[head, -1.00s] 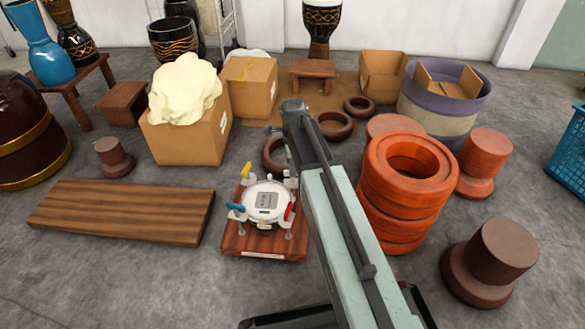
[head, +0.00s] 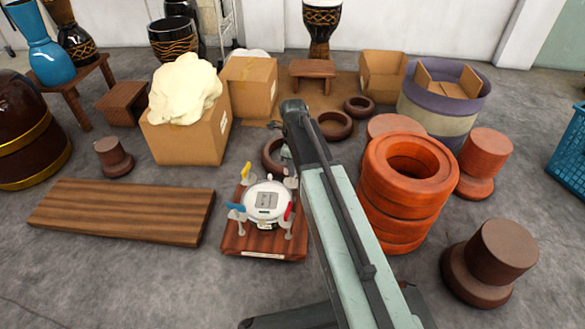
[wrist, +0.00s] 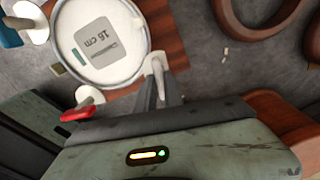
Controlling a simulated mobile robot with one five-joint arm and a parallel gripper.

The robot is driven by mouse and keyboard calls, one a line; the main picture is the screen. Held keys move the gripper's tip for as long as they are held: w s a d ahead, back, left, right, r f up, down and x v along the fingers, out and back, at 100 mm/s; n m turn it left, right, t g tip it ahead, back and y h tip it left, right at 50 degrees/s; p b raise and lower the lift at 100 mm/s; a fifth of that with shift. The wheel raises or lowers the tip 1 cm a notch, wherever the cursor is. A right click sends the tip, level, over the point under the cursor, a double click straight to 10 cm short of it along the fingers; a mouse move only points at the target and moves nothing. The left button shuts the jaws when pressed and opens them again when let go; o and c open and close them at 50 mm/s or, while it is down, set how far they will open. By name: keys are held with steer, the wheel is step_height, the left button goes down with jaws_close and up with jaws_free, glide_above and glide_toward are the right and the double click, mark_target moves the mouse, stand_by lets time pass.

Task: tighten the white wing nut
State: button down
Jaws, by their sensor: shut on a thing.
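The round drum fixture with a white disc head (head: 267,199) sits on a wooden base board (head: 262,243). Yellow (head: 246,170), blue (head: 236,206) and red (head: 288,211) wing nuts stand around its rim. In the wrist view the white wing nut (wrist: 157,64) stands upright at the disc's edge, between the dark fingertips of my gripper (wrist: 158,82), which is shut on it. The fingers cover its lower part. The red wing nut (wrist: 82,103) and blue wing nut (wrist: 10,32) also show there. In the head view my arm hides most of the gripper.
A stack of orange rings (head: 408,190) stands close right of my arm. A wooden plank (head: 122,211) lies left of the base board. Dark rings (head: 333,125) lie behind. Cardboard boxes (head: 188,130) stand at the back left. Floor in front of the board is clear.

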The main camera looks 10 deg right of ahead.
steer(key=shift+w+a, duration=0.1)
steer(key=c, duration=1.5)
jaws_free()
steer(key=shift+o, duration=0.2)
step_height(320, 180, up, 8)
steer(key=p, duration=0.8)
steer(key=shift+f, duration=0.1)
